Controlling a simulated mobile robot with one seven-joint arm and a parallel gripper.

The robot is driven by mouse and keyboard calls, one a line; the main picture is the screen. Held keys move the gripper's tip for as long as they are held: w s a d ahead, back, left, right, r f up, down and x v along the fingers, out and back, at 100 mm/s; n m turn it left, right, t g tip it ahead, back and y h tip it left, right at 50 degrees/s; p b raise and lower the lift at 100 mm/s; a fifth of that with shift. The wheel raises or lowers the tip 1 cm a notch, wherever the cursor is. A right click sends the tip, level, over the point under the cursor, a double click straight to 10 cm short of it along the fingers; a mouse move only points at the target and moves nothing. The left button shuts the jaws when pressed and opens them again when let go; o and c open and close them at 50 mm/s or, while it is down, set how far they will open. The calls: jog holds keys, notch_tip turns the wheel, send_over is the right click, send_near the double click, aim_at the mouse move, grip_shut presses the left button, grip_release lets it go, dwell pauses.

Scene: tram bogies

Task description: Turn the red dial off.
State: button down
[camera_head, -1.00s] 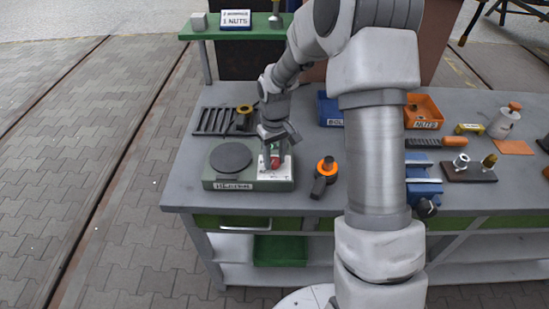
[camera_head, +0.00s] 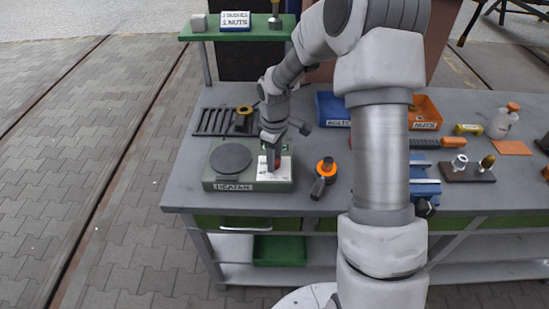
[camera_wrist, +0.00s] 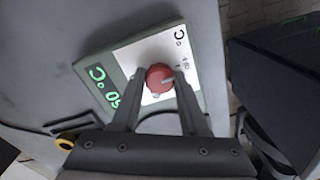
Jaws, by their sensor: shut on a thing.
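The red dial (camera_wrist: 160,78) sits on the white panel (camera_wrist: 142,50) of a green-grey heater unit. In the wrist view my gripper (camera_wrist: 160,84) has one finger on each side of the dial and is shut on it. A pale mark shows on the dial's face. Green lit characters (camera_wrist: 106,87) glow on the unit beside the panel. In the head view the heater (camera_head: 216,186) stands at the left front of the bench, with a round dark plate (camera_head: 230,158). My gripper (camera_head: 273,165) points down over the panel and mostly hides the dial.
A blue bin (camera_head: 333,110) and an orange bin (camera_head: 424,113) stand further back. A green shelf (camera_head: 243,34) rises behind the bench.

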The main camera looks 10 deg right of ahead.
dwell(0.3)
jog(key=shift+c, duration=2.1)
grip_release()
notch_tip(320, 180, up, 18)
jog(key=shift+f, duration=0.2)
jog(key=s+r+m+t, duration=0.2)
jog(key=s+r+m, duration=0.2)
jog(key=s+r, duration=0.55)
jog(key=s+f+m+t, duration=0.2)
jog(key=s+m, duration=0.4)
jog(key=s, duration=0.9)
jog(key=shift+s+t, duration=0.25)
jog(key=shift+t, duration=0.55)
